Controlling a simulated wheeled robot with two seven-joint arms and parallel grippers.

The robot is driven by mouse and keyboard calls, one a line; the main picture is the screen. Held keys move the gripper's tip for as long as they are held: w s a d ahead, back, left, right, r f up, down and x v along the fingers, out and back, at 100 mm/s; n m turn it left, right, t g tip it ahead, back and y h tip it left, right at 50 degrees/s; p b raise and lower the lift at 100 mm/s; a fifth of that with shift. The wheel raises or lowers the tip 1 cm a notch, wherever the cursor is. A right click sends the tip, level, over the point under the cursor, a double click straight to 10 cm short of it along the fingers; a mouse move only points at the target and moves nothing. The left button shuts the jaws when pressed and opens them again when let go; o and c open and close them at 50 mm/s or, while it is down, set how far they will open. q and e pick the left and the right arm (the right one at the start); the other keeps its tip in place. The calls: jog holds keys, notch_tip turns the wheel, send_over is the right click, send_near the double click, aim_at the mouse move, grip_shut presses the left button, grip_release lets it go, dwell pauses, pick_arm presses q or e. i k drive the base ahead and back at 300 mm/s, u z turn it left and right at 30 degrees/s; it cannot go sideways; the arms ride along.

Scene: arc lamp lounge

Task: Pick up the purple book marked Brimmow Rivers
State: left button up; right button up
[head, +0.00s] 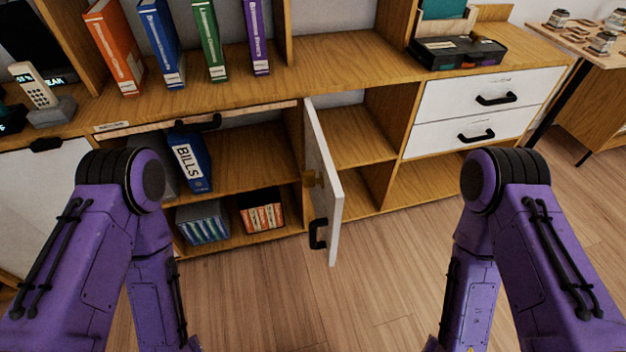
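The purple book (257,38) stands upright on the wooden cabinet top, at the right end of a spaced row of books. White lettering on its spine appears to read Brimmow Rivers; its top is cut off by the frame. A green book (210,40) stands to its left, apart from it. My two purple arms come in from the lower left and lower right and bend down in front of the cabinet. Both grippers are below the frame's bottom edge, well away from the book.
A blue book (162,45) and an orange book (115,45) stand further left, beside a cordless phone (40,92). An open white door (325,185) juts out from the cabinet. A black box (458,52) sits right on the top; the wood between it and the purple book is clear.

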aim_at(252, 9)
jog(key=z, duration=0.95)
jog(key=i, duration=0.4)
jog(key=u, duration=0.4)
